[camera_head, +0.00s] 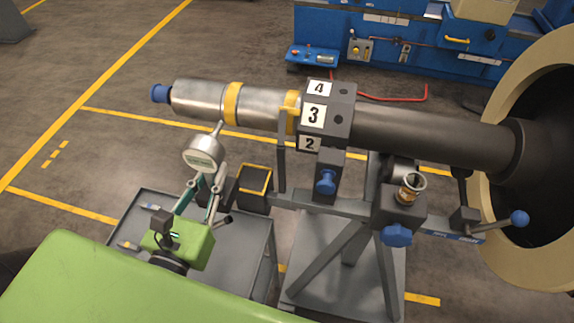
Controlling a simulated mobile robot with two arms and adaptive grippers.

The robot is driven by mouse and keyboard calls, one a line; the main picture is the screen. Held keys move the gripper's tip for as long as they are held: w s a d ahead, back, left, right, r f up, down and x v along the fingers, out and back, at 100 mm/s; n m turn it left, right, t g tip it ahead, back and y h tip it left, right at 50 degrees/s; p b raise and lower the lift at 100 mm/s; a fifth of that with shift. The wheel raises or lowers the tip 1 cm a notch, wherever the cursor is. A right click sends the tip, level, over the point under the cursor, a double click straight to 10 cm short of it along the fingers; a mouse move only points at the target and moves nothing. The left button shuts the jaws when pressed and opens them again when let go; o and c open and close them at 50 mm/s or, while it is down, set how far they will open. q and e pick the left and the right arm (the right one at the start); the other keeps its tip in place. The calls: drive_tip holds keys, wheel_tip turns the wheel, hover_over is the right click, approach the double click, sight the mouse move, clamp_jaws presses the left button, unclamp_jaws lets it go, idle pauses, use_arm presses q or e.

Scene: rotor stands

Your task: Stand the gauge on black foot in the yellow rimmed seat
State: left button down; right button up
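The gauge (203,154) has a round silver head with a pale display, and a thin rod rises from it toward the shaft. My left gripper (207,182) is around the gauge's lower part, just below the head, and appears shut on it. The gauge is above the grey cart, left of the seat. The gauge's foot is hard to make out among the fingers and dark parts. The yellow rimmed seat (256,180) is a black box at the left end of the stand's bar, and its top looks empty. My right gripper is not in view.
A steel shaft (200,102) with yellow bands lies above the gauge and seat. The grey stand (345,211) bears a numbered block (341,108) and blue knobs. The grey cart (243,249) holds small tools at its left. A blue machine (390,35) stands behind.

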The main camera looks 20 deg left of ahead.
use_arm(q)
drive_tip(key=shift+w+d+r, duration=0.15)
drive_tip(key=shift+w+r, duration=0.05)
drive_tip(key=shift+r, duration=0.15)
drive_tip(key=shift+w+p, duration=0.25)
drive_tip(key=shift+p, duration=0.05)
use_arm(e)
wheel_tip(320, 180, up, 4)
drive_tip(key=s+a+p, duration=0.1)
drive_tip(key=p, duration=0.2)
use_arm(q)
drive_tip(key=w+f+b, duration=0.2)
drive_tip(key=w+f, duration=0.4)
drive_tip(key=w+f+b, duration=0.3)
drive_tip(key=w+f, duration=0.4)
drive_tip(key=shift+w+d, duration=0.1)
drive_tip(key=shift+w, duration=0.15)
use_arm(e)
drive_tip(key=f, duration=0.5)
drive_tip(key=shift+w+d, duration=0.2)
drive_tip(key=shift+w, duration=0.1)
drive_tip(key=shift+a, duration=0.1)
